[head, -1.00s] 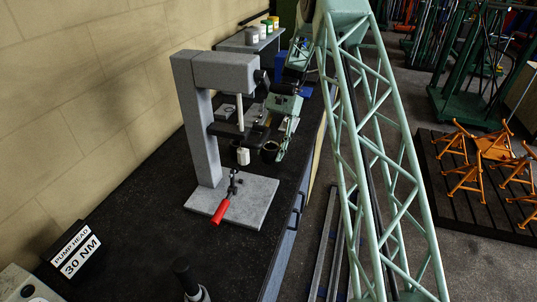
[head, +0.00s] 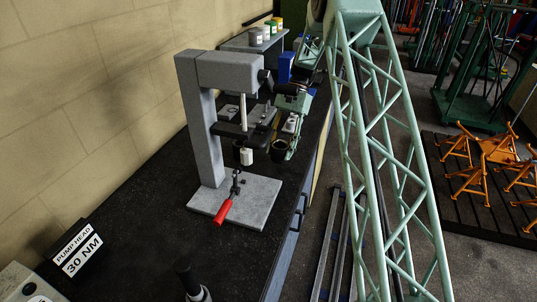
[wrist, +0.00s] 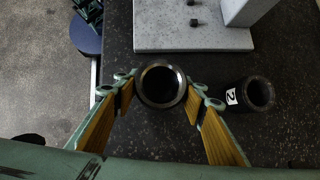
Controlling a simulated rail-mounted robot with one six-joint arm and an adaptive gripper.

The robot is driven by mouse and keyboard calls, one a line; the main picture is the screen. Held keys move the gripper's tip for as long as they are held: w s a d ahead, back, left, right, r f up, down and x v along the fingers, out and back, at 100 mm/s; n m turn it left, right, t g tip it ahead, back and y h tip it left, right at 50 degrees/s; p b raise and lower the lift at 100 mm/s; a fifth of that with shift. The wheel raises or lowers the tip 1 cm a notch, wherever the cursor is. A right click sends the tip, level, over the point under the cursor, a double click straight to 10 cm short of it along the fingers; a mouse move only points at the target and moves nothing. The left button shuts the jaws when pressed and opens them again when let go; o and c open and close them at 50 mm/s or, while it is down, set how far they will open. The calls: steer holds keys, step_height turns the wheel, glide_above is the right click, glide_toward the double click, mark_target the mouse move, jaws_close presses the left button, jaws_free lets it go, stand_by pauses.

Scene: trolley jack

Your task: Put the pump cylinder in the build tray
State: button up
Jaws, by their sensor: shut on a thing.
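My gripper (wrist: 161,95) is shut on a dark, open-ended cylinder (wrist: 161,85), seen from above with its bright rim between the two fingers. In the head view my gripper (head: 284,143) holds this cylinder (head: 278,148) to the right of the press, over the black bench. A second dark cylinder with a white label marked 2 (wrist: 250,95) stands apart, to the right of the held one in the wrist view; its white label (head: 247,155) shows by the press in the head view. I cannot make out the build tray for certain.
A grey press (head: 200,120) on a pale base plate (head: 255,205) stands close by, with a red-handled clamp (head: 224,212) on it. A sign reading PUMP HEAD 30 NM (head: 77,250) is at front left. Several pots (head: 266,30) stand on a rear shelf.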

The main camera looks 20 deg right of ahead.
steer(key=s+d+r+b, duration=0.2)
steer(key=s+d+r, duration=0.2)
steer(key=s+d, duration=0.3)
steer(key=s+d+r+n+b, duration=0.1)
steer(key=s+d+r+b, duration=0.2)
steer(key=d, duration=1)
steer(key=s+d+r+n+g+h+b, duration=0.1)
steer(key=s+d+r+b, duration=0.1)
steer(key=s+d+r, duration=0.5)
steer(key=s+d, duration=0.3)
steer(key=s, duration=0.2)
steer(key=shift+d+b, duration=0.35)
steer(key=shift+s+a, duration=0.1)
